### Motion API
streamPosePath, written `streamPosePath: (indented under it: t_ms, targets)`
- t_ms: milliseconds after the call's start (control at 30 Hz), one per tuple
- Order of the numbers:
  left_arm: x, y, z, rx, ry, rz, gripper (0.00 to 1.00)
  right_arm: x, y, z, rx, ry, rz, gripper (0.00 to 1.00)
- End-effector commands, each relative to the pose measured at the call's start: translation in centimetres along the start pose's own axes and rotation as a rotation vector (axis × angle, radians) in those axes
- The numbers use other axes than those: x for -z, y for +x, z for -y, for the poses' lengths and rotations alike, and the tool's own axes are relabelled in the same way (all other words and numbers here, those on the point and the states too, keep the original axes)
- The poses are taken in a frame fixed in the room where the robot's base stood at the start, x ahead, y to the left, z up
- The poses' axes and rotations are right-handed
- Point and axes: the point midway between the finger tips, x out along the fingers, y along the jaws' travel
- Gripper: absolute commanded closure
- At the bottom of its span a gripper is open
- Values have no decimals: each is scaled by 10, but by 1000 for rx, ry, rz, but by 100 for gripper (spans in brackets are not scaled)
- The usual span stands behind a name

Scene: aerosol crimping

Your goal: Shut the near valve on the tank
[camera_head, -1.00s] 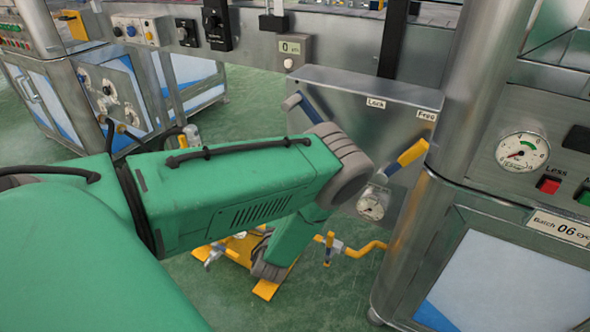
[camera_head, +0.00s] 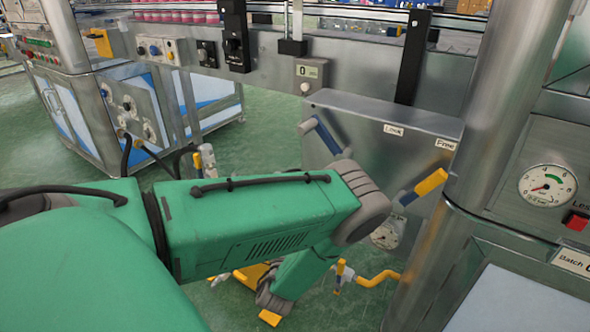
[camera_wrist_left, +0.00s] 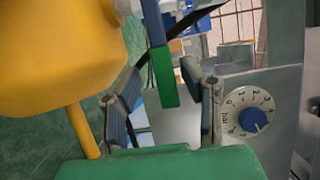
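My left arm, green with grey joints, crosses the head view and bends down at the centre. Its gripper is hidden there behind the arm. In the left wrist view my left gripper (camera_wrist_left: 166,112) is open, with its two grey fingers apart. A bar with a blue upper part and green end (camera_wrist_left: 164,78) shows between the fingers; I cannot tell whether they touch it. A large rounded yellow body (camera_wrist_left: 60,55), possibly the tank, fills the upper left of that view. In the head view, a small yellow-handled valve (camera_head: 340,272) shows low beside my arm. My right gripper is not in view.
A bent yellow pipe (camera_head: 375,279) is below. A dial with a blue knob (camera_wrist_left: 252,119) is right of the fingers. Green floor (camera_head: 255,140) is open behind the arm.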

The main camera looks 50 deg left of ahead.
Motion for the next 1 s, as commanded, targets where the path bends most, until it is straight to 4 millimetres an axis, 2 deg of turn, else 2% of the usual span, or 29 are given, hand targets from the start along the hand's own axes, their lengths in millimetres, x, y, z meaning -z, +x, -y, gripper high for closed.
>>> streamPosePath:
  t_ms: [167,267,367,700,833,1000]
  targets:
    - [2,0,1,4,-2,-3,65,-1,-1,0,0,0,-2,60]
    - [2,-8,1,3,-2,-5,65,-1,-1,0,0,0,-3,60]
    - [2,-24,0,1,-1,-4,65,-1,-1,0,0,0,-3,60]
    - [0,-94,-1,-2,0,-3,65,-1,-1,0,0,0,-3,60]
    - [0,-111,-2,-1,1,-2,65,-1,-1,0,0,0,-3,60]
    - [0,-119,-2,-1,-1,0,65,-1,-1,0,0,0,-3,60]
